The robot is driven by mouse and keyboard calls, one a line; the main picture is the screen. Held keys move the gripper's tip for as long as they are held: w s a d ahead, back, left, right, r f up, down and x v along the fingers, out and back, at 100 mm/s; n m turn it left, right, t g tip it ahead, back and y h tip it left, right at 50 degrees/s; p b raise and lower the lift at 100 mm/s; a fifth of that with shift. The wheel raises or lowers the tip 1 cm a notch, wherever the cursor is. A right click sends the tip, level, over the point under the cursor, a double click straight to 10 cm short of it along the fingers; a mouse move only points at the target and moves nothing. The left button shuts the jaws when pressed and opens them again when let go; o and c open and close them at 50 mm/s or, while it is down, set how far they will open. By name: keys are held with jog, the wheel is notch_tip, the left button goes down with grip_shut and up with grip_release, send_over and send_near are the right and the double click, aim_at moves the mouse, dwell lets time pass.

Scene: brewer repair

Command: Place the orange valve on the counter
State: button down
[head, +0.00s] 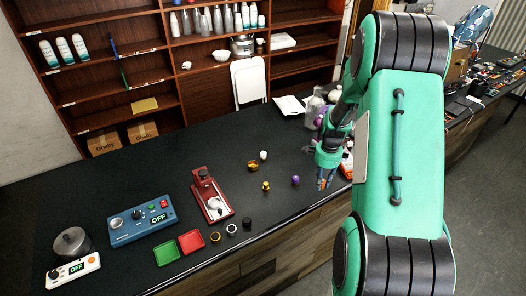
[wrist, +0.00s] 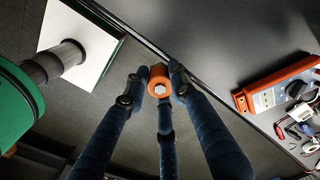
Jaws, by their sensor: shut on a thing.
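The orange valve (wrist: 159,80), a small round piece with a pale hexagonal centre, is between my fingertips in the wrist view. My gripper (wrist: 158,82) is shut on it, with three dark blue fingers around it. In the head view my gripper (head: 326,182) points down by the front edge of the black counter (head: 120,185), right of the small parts; I cannot make out the valve clearly there. In the wrist view the valve appears just beside the line of the counter edge. I cannot tell its height above the counter.
An orange multimeter (wrist: 282,88) lies on the counter beside my gripper, with tools near it. A purple piece (head: 295,180) and a yellow piece (head: 266,186) stand left of my gripper. A red device (head: 212,196), green tray (head: 166,252) and red tray (head: 191,241) are further left.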

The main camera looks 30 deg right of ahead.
jog(key=shift+m, duration=0.3)
jog(key=shift+s+d+f, duration=0.25)
jog(key=shift+d+f, duration=0.1)
jog(key=shift+f, duration=0.5)
jog(key=shift+s+d+f, duration=0.25)
jog(key=shift+d+f, duration=0.05)
jog(key=shift+f, duration=0.55)
jog(key=shift+s+d+f, duration=0.25)
jog(key=shift+d+f, duration=0.1)
jog(key=shift+f, duration=0.5)
jog(key=shift+s, duration=0.1)
jog(key=w+d, duration=0.3)
jog(key=w, duration=0.1)
jog(key=w+d+f, duration=0.1)
jog(key=w+d, duration=0.6)
jog(key=w, duration=0.1)
jog(key=shift+w+d+f, duration=0.15)
jog(key=shift+f, duration=0.05)
jog(key=shift+f, duration=0.1)
jog(key=shift+f, duration=1.65)
jog(key=shift+f, duration=0.15)
